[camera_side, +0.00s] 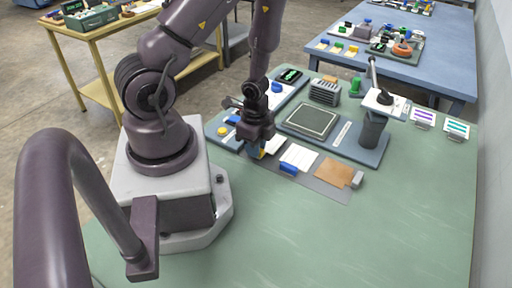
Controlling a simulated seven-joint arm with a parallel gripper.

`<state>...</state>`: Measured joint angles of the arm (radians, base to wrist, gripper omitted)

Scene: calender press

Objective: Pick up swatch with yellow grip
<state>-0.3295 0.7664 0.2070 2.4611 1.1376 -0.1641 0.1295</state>
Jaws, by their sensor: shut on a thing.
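My gripper (258,150) points down at the left end of a dark grey mat (322,188) on the green table. It is shut on a small yellow grip (262,154), which shows only in part below the fingers. A white swatch (273,145) lies just right of the fingers and seems to belong to that grip; the join is hidden. Farther right on the mat lie a white lined swatch (299,156) with a blue grip (288,169) and a brown swatch (333,172) with a grey grip (357,180). I cannot tell whether the held swatch is clear of the mat.
Behind the mat are a dark square plate (312,120), a slotted grey block (325,92) and a press-like stand (373,128). A blue-grey tray with a yellow knob (222,131) lies left of my gripper. The green table's front (330,245) is clear.

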